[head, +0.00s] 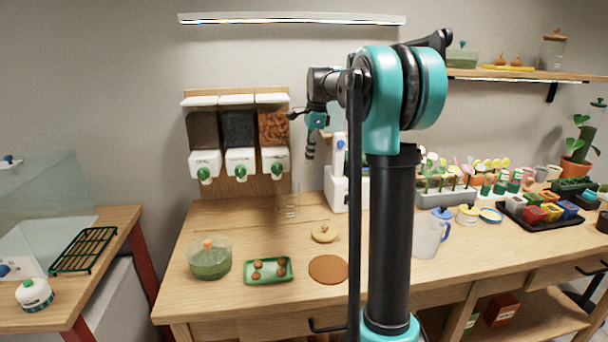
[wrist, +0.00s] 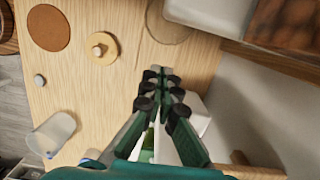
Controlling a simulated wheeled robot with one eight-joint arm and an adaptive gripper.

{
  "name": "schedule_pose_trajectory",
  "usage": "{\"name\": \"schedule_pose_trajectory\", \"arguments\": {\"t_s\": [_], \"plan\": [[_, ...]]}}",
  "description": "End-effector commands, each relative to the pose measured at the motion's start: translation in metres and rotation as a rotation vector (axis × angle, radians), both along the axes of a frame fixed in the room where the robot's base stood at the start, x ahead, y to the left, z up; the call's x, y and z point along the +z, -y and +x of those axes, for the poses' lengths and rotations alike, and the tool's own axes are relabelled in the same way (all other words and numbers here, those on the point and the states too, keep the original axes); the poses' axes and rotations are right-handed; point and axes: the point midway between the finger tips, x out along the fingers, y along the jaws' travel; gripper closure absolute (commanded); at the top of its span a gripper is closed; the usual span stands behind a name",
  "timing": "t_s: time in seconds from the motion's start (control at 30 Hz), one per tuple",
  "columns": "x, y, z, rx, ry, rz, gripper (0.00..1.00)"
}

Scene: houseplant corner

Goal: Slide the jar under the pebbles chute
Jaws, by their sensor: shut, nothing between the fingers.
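A clear, faint glass jar (head: 289,207) stands on the bench below the right end of the dispenser; its round outline also shows at the top of the wrist view (wrist: 172,30). The dispenser has three bins. The right one (head: 274,128) holds reddish-brown pebbles, and its white chute (head: 275,158) has a green knob. The jar looks close to this chute, slightly to its right; I cannot tell whether it is centred under it. My gripper (head: 309,155) hangs above and right of the jar, pointing down. In the wrist view its fingers (wrist: 160,78) are together and empty, apart from the jar.
A wooden lid with a knob (head: 324,234), a brown round mat (head: 328,269), a green tray (head: 268,270) and a lidded green bowl (head: 210,260) lie in front. A white bottle-like stand (head: 337,185) is right of the jar. Bare bench lies left of it.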

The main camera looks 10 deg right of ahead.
Motion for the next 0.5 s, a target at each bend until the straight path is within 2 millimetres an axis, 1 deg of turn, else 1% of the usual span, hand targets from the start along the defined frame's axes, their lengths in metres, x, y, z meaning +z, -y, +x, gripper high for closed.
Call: {"name": "schedule_pose_trajectory", "arguments": {"t_s": [0.03, 0.1, 0.27, 0.37, 0.5], "plan": [[-0.003, 0.007, -0.002, -0.009, 0.0, 0.04, 1.0], [-0.005, 0.01, -0.004, -0.008, 0.002, 0.086, 1.0], [-0.014, 0.008, -0.005, -0.004, 0.005, 0.118, 1.0], [-0.028, 0.005, -0.005, -0.004, 0.005, 0.117, 1.0], [-0.052, -0.001, -0.006, -0.004, 0.005, 0.116, 1.0]]}}
